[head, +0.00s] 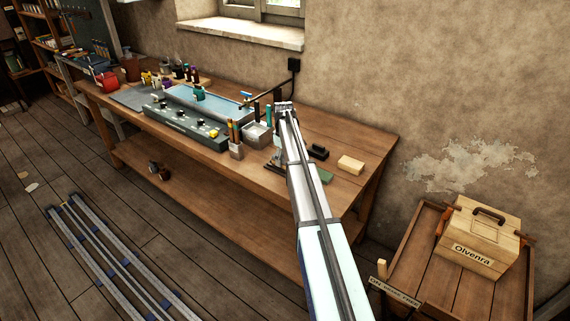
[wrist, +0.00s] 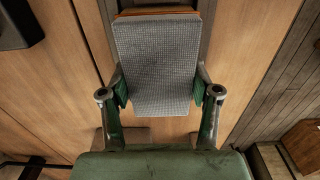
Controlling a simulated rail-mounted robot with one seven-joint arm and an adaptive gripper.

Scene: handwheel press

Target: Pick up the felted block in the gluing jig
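The felted block (wrist: 156,62) fills the upper middle of the wrist view. It has a grey woven-looking face and an orange-brown wooden edge at its top. My gripper (wrist: 160,90) has its green pads against the block's left and right sides, with no gap seen, so it looks shut on the block. A dark grey strip (wrist: 208,18) shows behind the block's upper end; I cannot tell whether it is the gluing jig. In the head view my arm covers the gripper, and I cannot make out the felted block there.
The wooden bench (head: 352,129) carries a pale wooden block (head: 350,165), a black object (head: 317,152) and a green slab (head: 325,176) right of my arm. A long grey fixture (head: 185,128) and several tools stand left. A labelled box (head: 480,232) sits beyond the bench's right end.

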